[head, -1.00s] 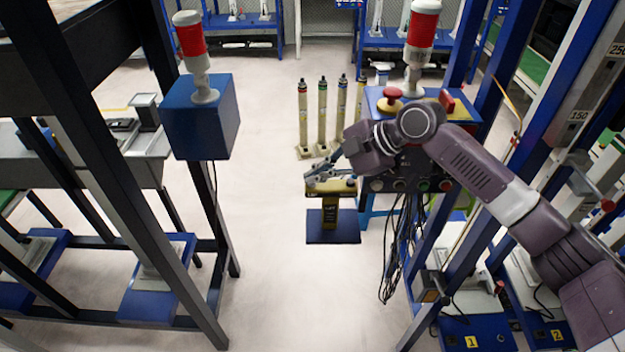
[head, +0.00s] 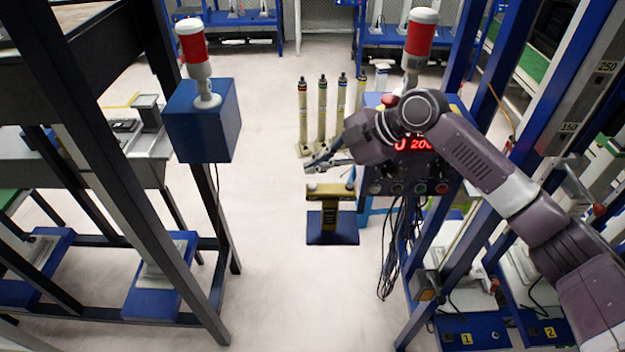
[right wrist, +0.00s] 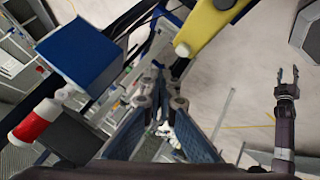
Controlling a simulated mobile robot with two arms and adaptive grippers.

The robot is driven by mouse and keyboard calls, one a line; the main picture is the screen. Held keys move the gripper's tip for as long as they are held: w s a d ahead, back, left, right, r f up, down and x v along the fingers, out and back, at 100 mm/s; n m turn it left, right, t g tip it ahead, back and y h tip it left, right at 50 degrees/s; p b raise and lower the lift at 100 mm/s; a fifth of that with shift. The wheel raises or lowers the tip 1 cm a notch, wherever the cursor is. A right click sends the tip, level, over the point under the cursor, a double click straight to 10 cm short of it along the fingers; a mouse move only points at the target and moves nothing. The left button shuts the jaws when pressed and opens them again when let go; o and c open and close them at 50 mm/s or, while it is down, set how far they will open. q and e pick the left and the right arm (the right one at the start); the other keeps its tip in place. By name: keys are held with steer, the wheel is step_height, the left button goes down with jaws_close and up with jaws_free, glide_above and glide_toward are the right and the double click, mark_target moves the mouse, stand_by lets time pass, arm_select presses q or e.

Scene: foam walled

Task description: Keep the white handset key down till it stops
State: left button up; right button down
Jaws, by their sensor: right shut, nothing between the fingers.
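The yellow handset (head: 331,193) stands on a post over a dark blue base plate. Its white key (head: 311,186) is at the left end of its top, with a dark key (head: 350,187) at the right end. The white key also shows in the right wrist view (right wrist: 182,49). My right gripper (head: 308,168) is shut and empty, a little above the white key with a visible gap. In the right wrist view its fingertips (right wrist: 161,76) are close together. My left gripper (right wrist: 288,74) shows only in the right wrist view, with its fingers apart, away from the handset.
Behind my right arm a blue control box carries lit red digits (head: 415,144), a row of knobs (head: 408,188) and a red-and-white lamp (head: 419,40). Black cables (head: 400,245) hang below it. Several slim cylinders (head: 322,110) stand behind the handset. The floor to its left is clear.

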step_height(320, 180, up, 3)
steer(key=shift+f+p, duration=0.15)
steer(key=shift+p, duration=0.6)
steer(key=shift+f, duration=0.1)
